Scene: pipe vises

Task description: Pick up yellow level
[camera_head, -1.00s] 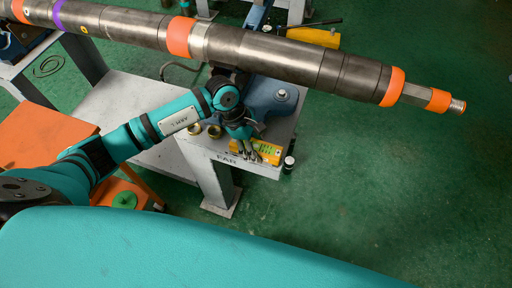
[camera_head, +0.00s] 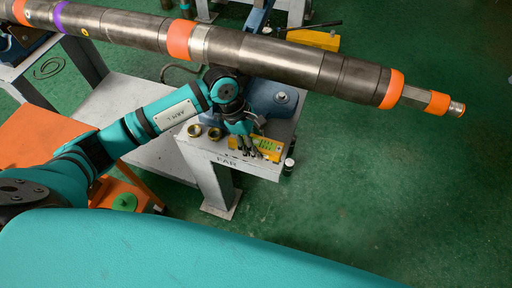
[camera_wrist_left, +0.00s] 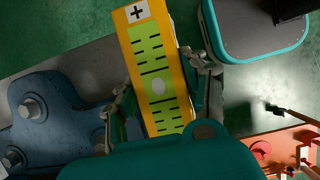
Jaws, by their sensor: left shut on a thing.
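The yellow level (camera_head: 268,149) with green panels is at the front edge of the grey vise table (camera_head: 222,152). My left gripper (camera_head: 252,152) is at the level and shut on it, with fingers on its two long sides. In the left wrist view the level (camera_wrist_left: 157,75) runs between the two fingers (camera_wrist_left: 158,82), with a plus sign on its far end. I cannot tell whether it is lifted clear of the table. My right gripper is not in view.
A long steel pipe (camera_head: 270,57) with orange bands runs above the table. A blue vise (camera_head: 275,98) stands behind the level. Two brass rings (camera_head: 205,132) lie to its left, and a small black bottle (camera_head: 289,166) is at the right. Green floor is open to the right.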

